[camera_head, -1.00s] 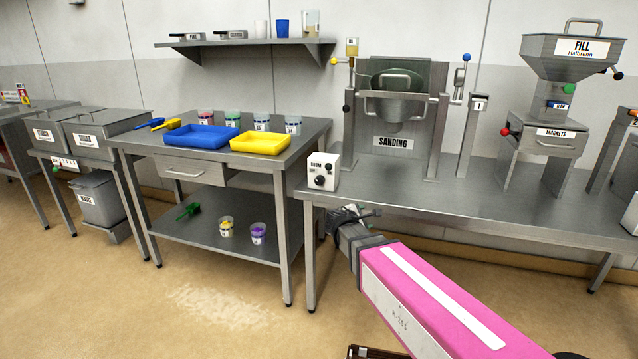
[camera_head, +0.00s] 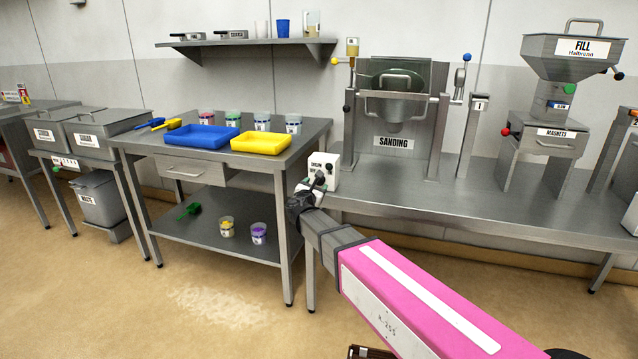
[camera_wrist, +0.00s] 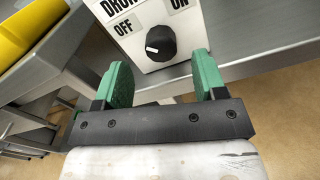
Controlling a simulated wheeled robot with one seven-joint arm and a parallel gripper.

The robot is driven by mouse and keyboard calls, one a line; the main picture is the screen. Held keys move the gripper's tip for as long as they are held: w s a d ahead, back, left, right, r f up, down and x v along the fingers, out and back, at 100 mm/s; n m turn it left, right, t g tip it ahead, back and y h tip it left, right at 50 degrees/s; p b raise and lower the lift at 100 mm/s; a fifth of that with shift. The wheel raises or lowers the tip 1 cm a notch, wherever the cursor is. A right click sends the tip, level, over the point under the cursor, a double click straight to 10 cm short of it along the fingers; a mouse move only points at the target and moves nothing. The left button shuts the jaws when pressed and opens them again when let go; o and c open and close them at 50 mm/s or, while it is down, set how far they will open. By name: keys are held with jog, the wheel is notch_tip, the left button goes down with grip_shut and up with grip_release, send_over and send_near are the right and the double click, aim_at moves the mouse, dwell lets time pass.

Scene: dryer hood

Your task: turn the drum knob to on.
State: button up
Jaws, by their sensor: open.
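The drum knob (camera_wrist: 161,43) is a round black knob on the front of a white control box (camera_head: 331,165). In the wrist view its white mark points left, toward the OFF label (camera_wrist: 123,29); the ON label is at the upper right. My gripper (camera_wrist: 163,80) has two green fingers spread apart. The knob shows between and just beyond them, and nothing is held. In the head view my gripper (camera_head: 312,186) is in front of the box and hides part of its face. I cannot tell from these views whether a finger touches the box.
The box stands at the left front corner of the steel bench (camera_head: 480,200), beside the sanding machine (camera_head: 394,141). A gap separates this bench from the left table (camera_head: 180,148), which holds a blue tray (camera_head: 201,138) and a yellow tray (camera_head: 261,142). Open floor lies in front.

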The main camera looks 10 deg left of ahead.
jog(key=shift+w+d, duration=0.2)
jog(key=shift+w, duration=2.05)
jog(key=c, duration=0.9)
